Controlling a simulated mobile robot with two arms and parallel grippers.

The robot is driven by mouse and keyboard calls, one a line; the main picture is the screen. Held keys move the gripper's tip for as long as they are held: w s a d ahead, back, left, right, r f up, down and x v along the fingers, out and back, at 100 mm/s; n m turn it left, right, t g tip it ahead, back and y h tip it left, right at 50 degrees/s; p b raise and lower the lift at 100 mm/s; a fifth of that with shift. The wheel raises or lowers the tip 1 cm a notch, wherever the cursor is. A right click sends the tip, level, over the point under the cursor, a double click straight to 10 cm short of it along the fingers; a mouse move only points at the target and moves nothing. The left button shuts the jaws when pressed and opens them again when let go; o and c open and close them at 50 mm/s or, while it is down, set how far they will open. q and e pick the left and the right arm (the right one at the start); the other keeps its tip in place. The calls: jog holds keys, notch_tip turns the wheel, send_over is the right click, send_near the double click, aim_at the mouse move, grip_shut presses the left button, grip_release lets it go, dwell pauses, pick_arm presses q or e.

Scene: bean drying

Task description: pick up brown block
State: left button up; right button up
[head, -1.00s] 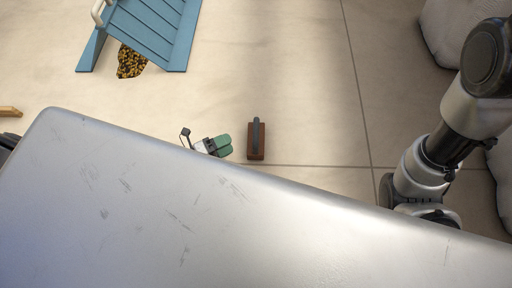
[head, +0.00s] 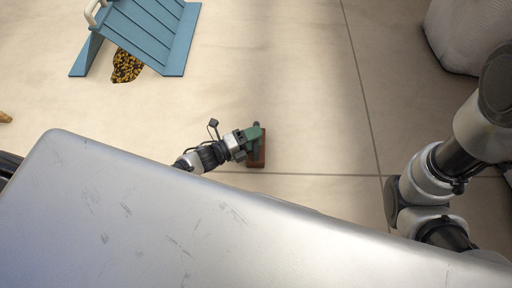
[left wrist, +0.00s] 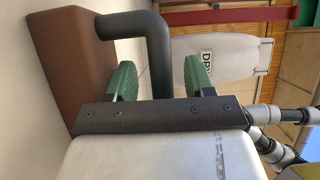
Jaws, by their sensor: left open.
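The brown block (head: 262,158) lies on the floor in the head view, just beyond the edge of my grey top. It has a dark grey handle on it. In the left wrist view the brown block (left wrist: 68,55) is at the upper left, and its dark handle (left wrist: 150,42) reaches out between my green fingertips. My left gripper (head: 252,133) is at the handle and covers part of the block in the head view. In the left wrist view the left gripper (left wrist: 160,80) is open, one finger on each side of the handle.
A blue slatted ramp (head: 150,35) stands at the upper left, with a heap of mottled beans (head: 126,66) beside it. A pale sack (head: 465,35) is at the upper right. A white sack with lettering (left wrist: 215,55) shows behind the handle. The floor around the block is clear.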

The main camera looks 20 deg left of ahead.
pick_arm(q)
jog(key=shift+w+d, duration=0.2)
grip_shut()
jog(key=shift+a, duration=0.1)
dwell(1.1)
jog(key=shift+r, duration=0.1)
